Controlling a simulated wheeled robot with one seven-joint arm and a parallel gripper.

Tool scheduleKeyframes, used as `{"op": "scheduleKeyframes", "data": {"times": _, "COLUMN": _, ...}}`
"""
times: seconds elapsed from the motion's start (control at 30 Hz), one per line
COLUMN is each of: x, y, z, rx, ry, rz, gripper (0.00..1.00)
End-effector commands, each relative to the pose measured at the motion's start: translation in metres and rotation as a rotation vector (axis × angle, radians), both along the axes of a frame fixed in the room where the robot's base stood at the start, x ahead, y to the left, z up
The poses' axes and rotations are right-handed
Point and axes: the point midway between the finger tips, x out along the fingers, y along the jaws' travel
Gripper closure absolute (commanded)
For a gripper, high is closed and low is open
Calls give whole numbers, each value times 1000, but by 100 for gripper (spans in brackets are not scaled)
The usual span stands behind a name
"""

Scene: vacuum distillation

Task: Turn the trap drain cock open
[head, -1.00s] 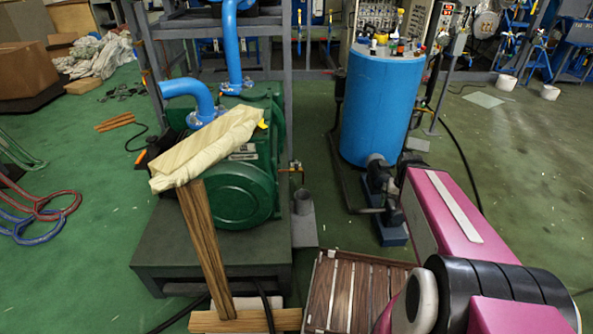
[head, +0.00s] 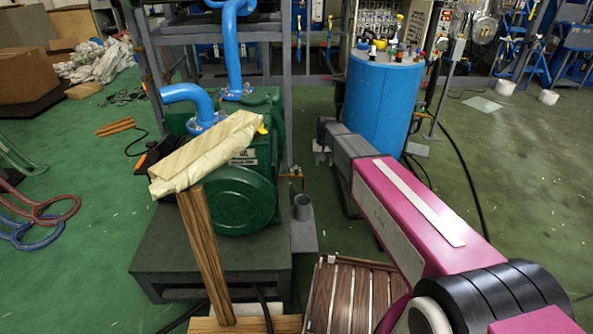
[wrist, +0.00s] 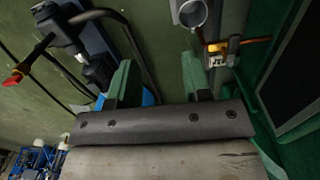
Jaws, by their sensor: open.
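A small brass cock (head: 292,176) sticks out beside the green pump, above a grey cup; I take it for the trap drain cock. In the wrist view the cock (wrist: 217,52) is at the upper right, on a thin copper-coloured pipe, with the cup (wrist: 190,13) next to it. My gripper (wrist: 157,78) is open and empty; its two green fingers are apart, and the cock lies outside them, to the right. In the head view my gripper is partly hidden at the arm's grey end, right of the cock. The cock's handle position is too small to tell.
The green pump (head: 240,200) stands on a dark plinth left of the cock. A blue tank (head: 383,100) stands behind my arm. A slatted wooden crate (head: 345,295) lies on the floor in front. A red-handled valve (wrist: 14,79) shows at the wrist view's left.

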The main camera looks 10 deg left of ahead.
Motion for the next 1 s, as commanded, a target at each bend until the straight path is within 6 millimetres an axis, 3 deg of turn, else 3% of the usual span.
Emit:
{"op": "scheduleKeyframes", "data": {"times": 0.03, "x": 18, "y": 34, "z": 2, "rx": 0, "ry": -1, "rz": 19, "gripper": 55}}
{"op": "scheduleKeyframes", "data": {"times": 0.1, "x": 26, "y": 66, "z": 7, "rx": 0, "ry": 0, "rz": 34, "gripper": 55}}
{"op": "scheduleKeyframes", "data": {"times": 0.2, "x": 32, "y": 99, "z": 11, "rx": 0, "ry": 1, "rz": 50, "gripper": 55}}
{"op": "scheduleKeyframes", "data": {"times": 0.3, "x": 35, "y": 119, "z": 15, "rx": 0, "ry": 1, "rz": 59, "gripper": 55}}
{"op": "scheduleKeyframes", "data": {"times": 0.57, "x": 34, "y": 125, "z": -1, "rx": -2, "ry": 4, "rz": 61, "gripper": 55}}
{"op": "scheduleKeyframes", "data": {"times": 1.0, "x": 35, "y": 125, "z": -73, "rx": -1, "ry": 2, "rz": 61, "gripper": 55}}
